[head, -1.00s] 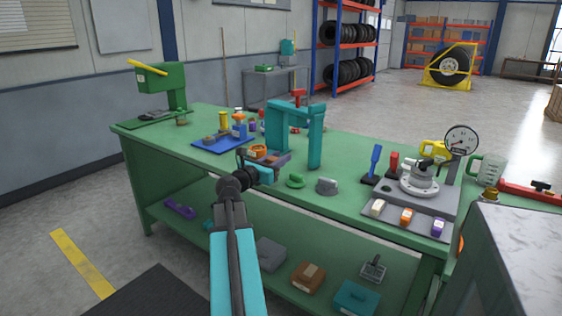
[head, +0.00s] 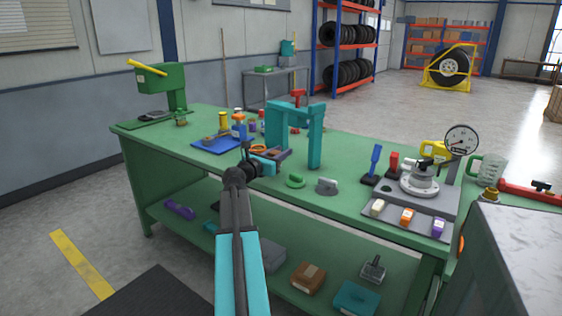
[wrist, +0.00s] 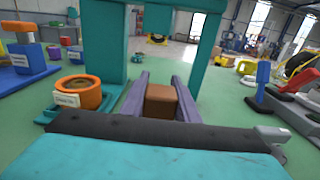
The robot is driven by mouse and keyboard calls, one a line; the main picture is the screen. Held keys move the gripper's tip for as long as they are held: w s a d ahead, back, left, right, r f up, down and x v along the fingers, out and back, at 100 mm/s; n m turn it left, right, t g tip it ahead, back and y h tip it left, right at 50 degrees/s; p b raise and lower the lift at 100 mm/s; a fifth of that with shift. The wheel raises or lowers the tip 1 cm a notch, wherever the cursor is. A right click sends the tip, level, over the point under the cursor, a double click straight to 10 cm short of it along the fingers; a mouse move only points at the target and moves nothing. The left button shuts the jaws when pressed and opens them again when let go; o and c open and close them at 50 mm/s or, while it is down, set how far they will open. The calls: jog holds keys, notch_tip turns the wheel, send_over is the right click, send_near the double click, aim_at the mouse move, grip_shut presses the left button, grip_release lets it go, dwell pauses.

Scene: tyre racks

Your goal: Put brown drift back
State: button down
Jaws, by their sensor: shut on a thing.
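The brown drift (wrist: 161,103) shows in the wrist view as a brown block with a square end. My gripper (wrist: 160,86) is shut on it, with one purple-grey finger on each side. The drift's far end is hidden from this view. In the head view my gripper (head: 277,157) is over the green bench, just in front of the teal press frame (head: 315,140). The drift cannot be made out there. The blue tray (head: 218,147) lies left of my gripper and holds several small items.
An orange ring with a white label (wrist: 78,93) stands close to the left of my gripper. The press frame's uprights rise ahead. A green piece (head: 295,181) and a grey piece (head: 326,187) lie to the right. The bench's front left surface (head: 165,150) is clear.

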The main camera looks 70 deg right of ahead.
jog(key=shift+d, duration=0.1)
jog(key=shift+w+d, duration=0.1)
jog(key=shift+d, duration=0.1)
jog(key=shift+d+f, duration=0.2)
jog(key=shift+f, duration=0.1)
jog(key=shift+f+b, duration=0.35)
jog(key=shift+f, duration=1.15)
jog(key=shift+f, duration=0.15)
jog(key=c, duration=1.4)
grip_release()
jog(key=shift+o, duration=0.2)
jog(key=shift+r, duration=0.2)
jog(key=v, duration=1.2)
jog(key=shift+a, duration=0.1)
